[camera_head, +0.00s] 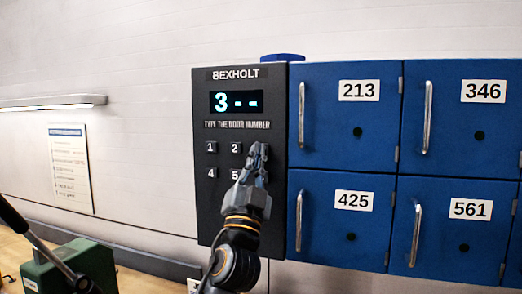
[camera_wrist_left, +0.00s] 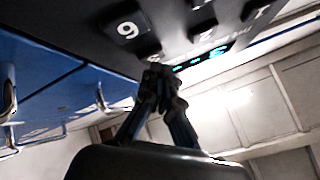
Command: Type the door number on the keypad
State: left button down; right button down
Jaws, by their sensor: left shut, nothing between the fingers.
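The dark BEXHOLT keypad (camera_head: 209,228) is on the wall, left of the blue lockers. Its display (camera_head: 236,102) reads 3 followed by two dashes, with "TYPE THE DOOR NUMBER" printed below. Keys 1 (camera_head: 211,147), 2 (camera_head: 235,148) and 4 (camera_head: 211,173) show; others are hidden behind my left gripper (camera_head: 258,152). That gripper is shut and empty, its tips at the place of the 3 key. In the left wrist view, the keypad appears upside down, with the 6 key (camera_wrist_left: 127,30) beside the closed tips (camera_wrist_left: 158,75). I cannot tell whether they touch a key.
Blue locker doors carry plates 213 (camera_head: 359,90), 346 (camera_head: 483,91), 425 (camera_head: 353,201) and 561 (camera_head: 471,209), with protruding handles. A paper notice (camera_head: 70,168) and a lamp (camera_head: 52,102) are on the wall at left. A green box (camera_head: 90,264) stands at lower left.

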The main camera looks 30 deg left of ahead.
aim_at(212, 173)
pick_arm(q)
jog(key=shift+s, duration=0.45)
jog(key=a+f+b, duration=0.2)
jog(key=a, duration=0.1)
jog(key=s+a+f+b, duration=0.1)
jog(key=a+f+b, duration=0.1)
jog(key=a, duration=0.2)
jog(key=s+a+f+b, duration=0.1)
jog(key=a+b, duration=0.1)
jog(key=a, duration=0.1)
jog(key=shift+s+a+f+b, duration=0.25)
jog(key=shift+a+f+b, duration=0.05)
jog(key=shift+f+b, duration=0.1)
jog(key=shift+s+a+f, duration=0.15)
jog(key=shift+a+f, duration=0.05)
jog(key=shift+a, duration=0.5)
jog(key=shift+w, duration=0.4)
